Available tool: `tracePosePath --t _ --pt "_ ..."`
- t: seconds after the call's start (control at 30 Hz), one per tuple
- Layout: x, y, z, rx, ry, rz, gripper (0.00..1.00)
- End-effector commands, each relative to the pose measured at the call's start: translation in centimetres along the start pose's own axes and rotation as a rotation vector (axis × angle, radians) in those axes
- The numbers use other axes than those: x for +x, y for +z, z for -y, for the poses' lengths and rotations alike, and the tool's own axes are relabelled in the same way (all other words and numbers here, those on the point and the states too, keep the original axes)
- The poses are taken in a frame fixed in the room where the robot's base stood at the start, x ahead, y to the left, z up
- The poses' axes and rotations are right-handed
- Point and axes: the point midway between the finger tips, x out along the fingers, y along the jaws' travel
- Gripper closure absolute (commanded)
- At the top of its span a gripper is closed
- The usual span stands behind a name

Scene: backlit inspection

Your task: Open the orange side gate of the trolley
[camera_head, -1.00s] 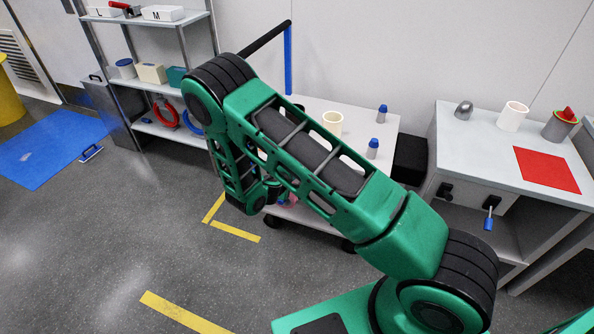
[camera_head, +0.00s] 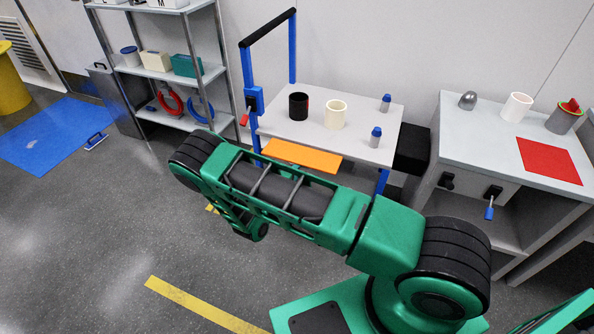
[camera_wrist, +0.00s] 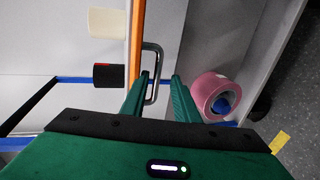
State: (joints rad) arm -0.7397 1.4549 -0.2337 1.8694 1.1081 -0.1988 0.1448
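The trolley's white top (camera_head: 360,142) shows behind my arm in the head view. The orange side gate (camera_head: 301,156) is along its near edge, partly hidden by my arm. In the wrist view the gate is a narrow orange edge (camera_wrist: 136,40) with a grey bar handle (camera_wrist: 157,70) standing out from it. My gripper (camera_wrist: 160,82) is open, with its two green fingers apart. The handle lies between the fingers, nearer the left one; contact cannot be told. The head view hides my gripper behind the arm.
A black cup (camera_head: 298,106), a cream cup (camera_head: 335,114) and two blue-capped bottles stand on the trolley. A red-tipped lever (camera_head: 244,119) is on its blue post. A pink roll (camera_wrist: 214,95) lies right of my fingers in the wrist view. A grey bench (camera_head: 480,140) stands right.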

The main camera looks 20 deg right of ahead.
Motion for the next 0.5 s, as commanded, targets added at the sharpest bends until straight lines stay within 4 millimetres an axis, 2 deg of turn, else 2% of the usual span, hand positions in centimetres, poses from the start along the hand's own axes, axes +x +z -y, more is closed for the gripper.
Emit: tracePosePath --t 0.33,0.5 --pt "-0.1 0.3 -0.1 -0.002 0.002 0.006 0.72" --pt "-2.0 0.3 -0.1 -0.003 0.001 0.005 0.72"
